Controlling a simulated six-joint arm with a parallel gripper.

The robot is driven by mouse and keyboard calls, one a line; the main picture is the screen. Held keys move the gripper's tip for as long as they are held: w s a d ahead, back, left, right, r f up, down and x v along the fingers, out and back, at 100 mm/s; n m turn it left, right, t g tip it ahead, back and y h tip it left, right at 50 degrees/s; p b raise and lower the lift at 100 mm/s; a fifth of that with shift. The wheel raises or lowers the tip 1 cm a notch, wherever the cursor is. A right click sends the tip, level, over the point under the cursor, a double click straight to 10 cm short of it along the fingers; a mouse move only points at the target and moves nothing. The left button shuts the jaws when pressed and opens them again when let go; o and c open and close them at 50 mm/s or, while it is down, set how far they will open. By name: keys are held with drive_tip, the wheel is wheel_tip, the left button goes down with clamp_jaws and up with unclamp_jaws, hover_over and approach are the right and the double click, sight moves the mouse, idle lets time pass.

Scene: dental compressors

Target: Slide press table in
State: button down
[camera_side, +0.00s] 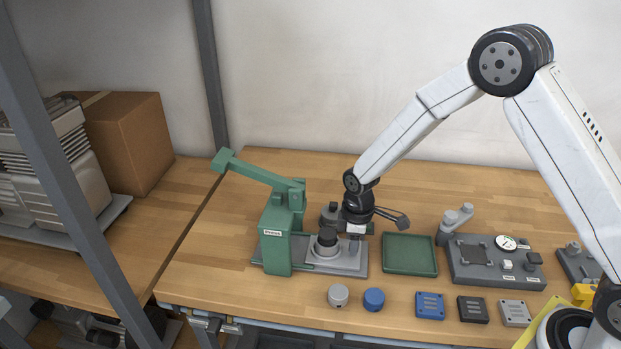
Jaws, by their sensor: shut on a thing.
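The green press (276,238), labelled "Press", stands on a grey base at the middle left of the bench, its long lever raised to the upper left. The grey press table (345,262) sits on the base to the right of the press column. A dark cylindrical part (327,242) stands upright on it, close to the column. My gripper (354,240) points down over the right part of the press table and is shut, apparently on the table's handle. The jaws and the grip point are small and partly hidden.
A green tray (410,254) lies just right of the press. A grey test panel (492,262) with a gauge is farther right. Grey and blue round caps (374,299) and several small blocks (430,305) line the front. The bench behind is clear.

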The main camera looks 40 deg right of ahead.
sight(338, 240)
drive_tip(key=shift+w, duration=0.1)
idle(0.3)
drive_tip(key=shift+w+a, duration=1.35)
drive_tip(key=shift+c, duration=2.2)
unclamp_jaws()
drive_tip(key=shift+s, duration=0.1)
wheel_tip(338, 240, up, 8)
drive_tip(key=shift+f, duration=0.1)
